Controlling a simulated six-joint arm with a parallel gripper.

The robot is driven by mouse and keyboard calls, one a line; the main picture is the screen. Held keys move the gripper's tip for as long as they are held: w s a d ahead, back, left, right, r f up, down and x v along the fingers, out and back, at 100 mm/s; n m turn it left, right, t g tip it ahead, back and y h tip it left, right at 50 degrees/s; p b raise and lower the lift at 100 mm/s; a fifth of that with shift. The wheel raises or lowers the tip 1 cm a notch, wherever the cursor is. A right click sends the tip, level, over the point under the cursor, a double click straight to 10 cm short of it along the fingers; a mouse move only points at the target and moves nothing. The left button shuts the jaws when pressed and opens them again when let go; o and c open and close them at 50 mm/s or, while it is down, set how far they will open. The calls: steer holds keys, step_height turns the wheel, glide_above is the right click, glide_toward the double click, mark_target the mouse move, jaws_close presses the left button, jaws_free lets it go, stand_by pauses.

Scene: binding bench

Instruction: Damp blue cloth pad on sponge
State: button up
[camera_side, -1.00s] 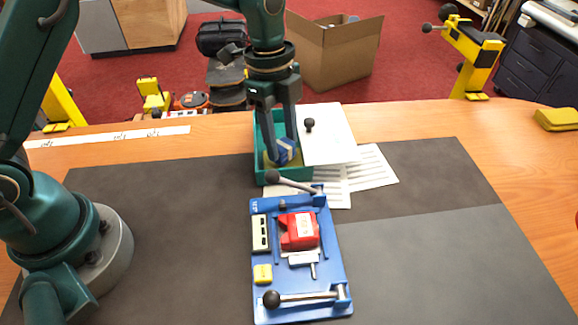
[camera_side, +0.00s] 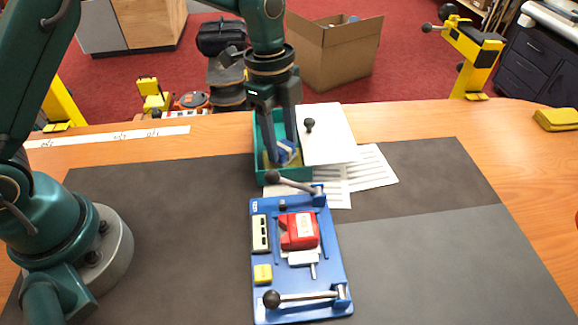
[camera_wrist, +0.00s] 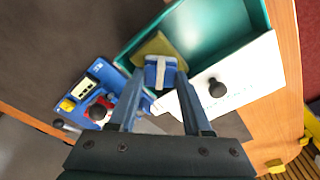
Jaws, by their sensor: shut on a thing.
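My gripper (camera_side: 282,150) reaches down into the green tray (camera_side: 261,165) and is shut on the blue cloth pad (camera_side: 288,153), which has a pale band across it. In the wrist view the pad (camera_wrist: 163,72) sits between my fingertips (camera_wrist: 160,76). The yellowish sponge (camera_side: 268,161) is in the near end of the tray. In the wrist view the sponge (camera_wrist: 150,47) shows behind and beside the pad. The pad is at the sponge; I cannot tell whether they touch.
A white lid (camera_side: 328,138) with a black knob lies at the tray's right, over printed sheets (camera_side: 374,168). A blue fixture (camera_side: 331,268) with a red block (camera_side: 299,231) and lever handles stands just in front of the tray. The dark mat (camera_side: 180,230) is clear at left.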

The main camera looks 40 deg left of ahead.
mark_target(280, 144)
stand_by(0.4)
steer(key=shift+r, duration=3.5)
steer(key=shift+w+a+r, duration=0.1)
steer(key=shift+a, duration=0.1)
steer(key=s+a+r+n, duration=0.2)
steer(key=s+a+n, duration=0.2)
steer(key=n, duration=0.5)
steer(key=s+a+r+n+t+y, duration=0.1)
steer(key=s+a+r+n, duration=0.2)
steer(key=a+n, duration=0.4)
steer(key=shift+s+a+r+n, duration=0.2)
steer(key=shift+s+a+n, duration=0.15)
steer(key=shift+s+n, duration=0.55)
